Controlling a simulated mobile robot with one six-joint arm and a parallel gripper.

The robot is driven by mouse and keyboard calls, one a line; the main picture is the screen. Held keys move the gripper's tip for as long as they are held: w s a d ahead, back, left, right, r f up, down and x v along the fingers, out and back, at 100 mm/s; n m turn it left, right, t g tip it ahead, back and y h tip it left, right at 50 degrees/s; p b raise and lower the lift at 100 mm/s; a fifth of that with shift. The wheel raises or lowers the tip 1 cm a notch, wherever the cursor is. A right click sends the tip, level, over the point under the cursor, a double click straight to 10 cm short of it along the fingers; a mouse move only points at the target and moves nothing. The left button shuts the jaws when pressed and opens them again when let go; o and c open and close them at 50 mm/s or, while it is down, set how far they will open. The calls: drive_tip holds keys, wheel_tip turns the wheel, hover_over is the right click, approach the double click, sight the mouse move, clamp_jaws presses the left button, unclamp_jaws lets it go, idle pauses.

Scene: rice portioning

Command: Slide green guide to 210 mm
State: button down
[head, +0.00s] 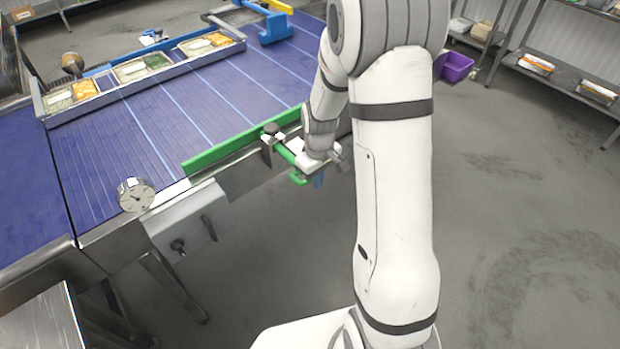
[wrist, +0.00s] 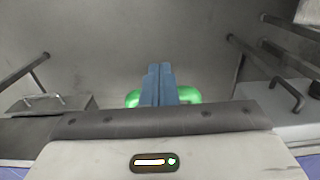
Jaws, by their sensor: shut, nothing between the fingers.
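The green guide (head: 232,144) is a long green rail along the near edge of the blue conveyor. A green rod runs from it through a clamp with a black knob (head: 270,129) to a green end handle (head: 298,178) outside the belt frame. My gripper (head: 318,181) is at that handle, its blue fingers pointing down. In the wrist view my gripper (wrist: 159,72) has its two blue fingers together, with the green handle (wrist: 188,95) showing on both sides behind them. Whether the fingers touch the handle cannot be told. No millimetre scale is readable.
The blue conveyor (head: 95,150) carries trays of food (head: 140,68) along its far side. A round dial (head: 136,195) sits on the near frame, left of the guide. A purple bin (head: 455,67) stands behind my arm. Open grey floor (head: 530,200) lies to the right.

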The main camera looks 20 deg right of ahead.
drive_tip(key=shift+w+a, duration=0.3)
drive_tip(key=shift+w, duration=0.3)
drive_tip(key=shift+w+a, duration=0.25)
drive_tip(key=shift+w, duration=0.35)
idle(1.1)
drive_tip(key=shift+s, duration=0.1)
wheel_tip(320, 180, up, 8)
drive_tip(key=s+d+p, duration=0.1)
drive_tip(key=s+p, duration=0.1)
drive_tip(key=p, duration=0.2)
drive_tip(key=shift+s+d+p, duration=0.15)
drive_tip(key=shift+s+p, duration=0.15)
drive_tip(key=shift+p, duration=0.05)
idle(0.5)
idle(0.3)
drive_tip(key=s+a+r+m+t, duration=0.2)
drive_tip(key=s+r+m, duration=0.3)
drive_tip(key=s+r, duration=1.3)
drive_tip(key=shift+s+t, duration=0.65)
drive_tip(key=shift+t, duration=0.05)
